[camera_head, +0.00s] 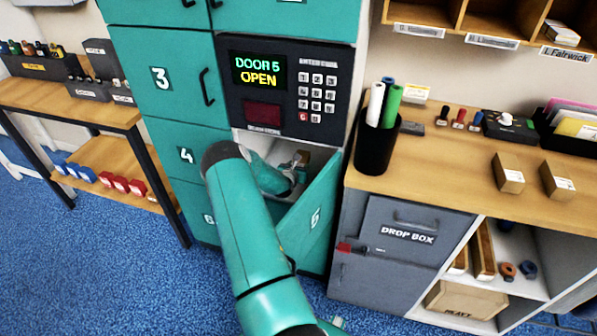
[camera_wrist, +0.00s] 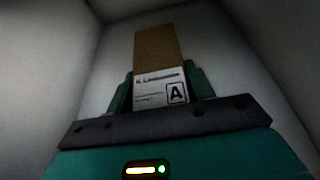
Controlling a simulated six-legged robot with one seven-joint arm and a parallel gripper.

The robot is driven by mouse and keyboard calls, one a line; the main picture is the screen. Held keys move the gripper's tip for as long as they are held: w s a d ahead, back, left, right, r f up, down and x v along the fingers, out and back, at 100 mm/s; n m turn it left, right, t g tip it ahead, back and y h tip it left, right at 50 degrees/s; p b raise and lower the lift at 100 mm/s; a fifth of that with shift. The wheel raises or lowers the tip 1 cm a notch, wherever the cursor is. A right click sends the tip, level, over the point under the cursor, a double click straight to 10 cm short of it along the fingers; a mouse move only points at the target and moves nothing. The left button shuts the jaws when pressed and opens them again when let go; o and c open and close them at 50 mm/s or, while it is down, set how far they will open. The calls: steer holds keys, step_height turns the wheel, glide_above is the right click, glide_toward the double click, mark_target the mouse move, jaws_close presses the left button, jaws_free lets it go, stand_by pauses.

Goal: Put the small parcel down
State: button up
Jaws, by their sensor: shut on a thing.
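My gripper (camera_wrist: 162,84) is shut on the small parcel (camera_wrist: 154,50), a brown carton with a white label marked "A". One green finger lies on each side of it. The gripper and parcel are inside a light-walled locker compartment (camera_head: 318,156), behind the open teal door 5 (camera_head: 312,222). In the head view my arm hides much of the opening, and only a bit of the parcel (camera_head: 302,158) shows past my gripper (camera_head: 290,177). I cannot tell whether the parcel touches the compartment floor.
The locker panel (camera_head: 288,90) reads "DOOR 5 OPEN". Door 5 swings out to the right of my arm, close to the grey drop box (camera_head: 385,255). Two other small cartons (camera_head: 508,174) (camera_head: 557,180) stand on the wooden counter (camera_head: 440,165) at right.

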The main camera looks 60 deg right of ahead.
steer(key=shift+f, duration=1.55)
steer(key=o, duration=1.1)
steer(key=shift+f, duration=0.15)
steer(key=shift+a+r, duration=0.2)
steer(key=v, duration=1.1)
steer(key=shift+a+r, duration=0.15)
steer(key=shift+a, duration=0.1)
